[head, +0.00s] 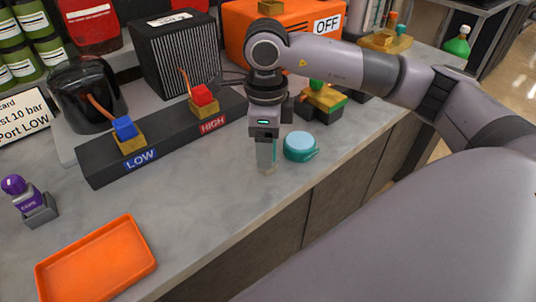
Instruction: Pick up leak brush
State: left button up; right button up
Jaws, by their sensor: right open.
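I cannot make out a leak brush for certain. A round teal pot with a pale blue top (301,147) stands on the counter near its front edge. My right gripper (267,163) points down just left of the pot, its fingers low over the counter. It is open, and I see nothing clearly held in it. A green-topped item on a yellow and black block (322,98) stands behind the pot, partly hidden by my right arm. My left gripper is not in view.
A black manifold (95,162) with blue LOW and red HIGH valves stands behind left. An orange tray (97,265) lies front left, near a purple-capped bottle (22,191) in a grey holder. The grey counter (195,205) between tray and gripper is clear.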

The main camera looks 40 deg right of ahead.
jog(key=shift+c, duration=0.3)
jog(key=c, duration=1.1)
jog(key=shift+r, duration=0.15)
jog(key=shift+r, duration=0.2)
notch_tip(320, 180, up, 9)
jog(key=shift+w+f, duration=0.1)
jog(key=shift+r+p, duration=1.65)
jog(key=shift+r, duration=3.65)
